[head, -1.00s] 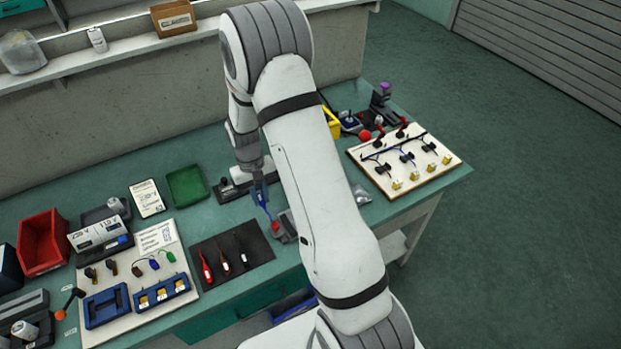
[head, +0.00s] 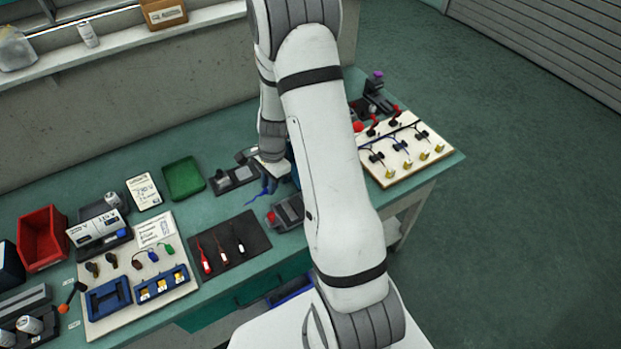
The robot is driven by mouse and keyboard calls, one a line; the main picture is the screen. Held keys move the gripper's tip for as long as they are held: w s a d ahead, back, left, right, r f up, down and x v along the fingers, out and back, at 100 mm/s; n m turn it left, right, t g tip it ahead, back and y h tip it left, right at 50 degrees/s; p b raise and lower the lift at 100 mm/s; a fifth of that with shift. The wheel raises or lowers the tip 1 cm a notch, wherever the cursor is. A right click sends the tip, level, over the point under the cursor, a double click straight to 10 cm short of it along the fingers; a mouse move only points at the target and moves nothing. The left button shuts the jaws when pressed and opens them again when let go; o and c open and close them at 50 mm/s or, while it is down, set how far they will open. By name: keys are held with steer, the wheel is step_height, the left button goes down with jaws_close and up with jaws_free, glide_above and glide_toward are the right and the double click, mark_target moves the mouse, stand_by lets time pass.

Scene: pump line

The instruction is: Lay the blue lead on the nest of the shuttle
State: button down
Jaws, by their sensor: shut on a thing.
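My gripper (head: 270,177) is partly hidden behind my own arm, over the middle of the bench. It is shut on the blue lead (head: 262,188), which shows as a small blue shape at the fingers; its far end is hard to make out. A dark, track-like fixture (head: 235,178) lies just left of the gripper, its right part hidden by my wrist. A grey block with a red part (head: 289,212) lies below and right of the gripper. I cannot tell which of these is the shuttle, and no nest shows clearly.
A dark mat (head: 232,258) with red, brown and black leads lies in front. A pale board (head: 180,288) with blue holders stands left, a green tray (head: 184,178) behind. A pale board with hooks and yellow pieces (head: 392,182) stands right. My arm hides the bench between.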

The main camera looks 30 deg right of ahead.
steer(key=s+d+m, duration=0.1)
steer(key=m, duration=0.3)
steer(key=s+d+r+m+t+p, duration=0.1)
steer(key=d+m, duration=0.1)
steer(key=m, duration=0.1)
steer(key=s+d+m+t, duration=0.1)
steer(key=m, duration=0.3)
steer(key=shift+d+r+m+h, duration=0.3)
steer(key=shift+d+h, duration=0.05)
steer(key=shift+h, duration=0.05)
steer(key=s+d+m+h+p, duration=0.1)
steer(key=s+d+m, duration=0.3)
steer(key=m, duration=0.5)
steer(key=shift+t+h, duration=0.3)
steer(key=shift+t, duration=0.1)
steer(key=f+b, duration=0.4)
steer(key=b, duration=0.1)
steer(key=shift+w+d+f, duration=0.1)
steer(key=shift+w+f, duration=0.1)
steer(key=shift+f, duration=0.15)
steer(key=shift+f+b, duration=0.55)
steer(key=shift+f, duration=0.05)
steer(key=shift+s+f, duration=0.1)
steer(key=shift+s, duration=0.1)
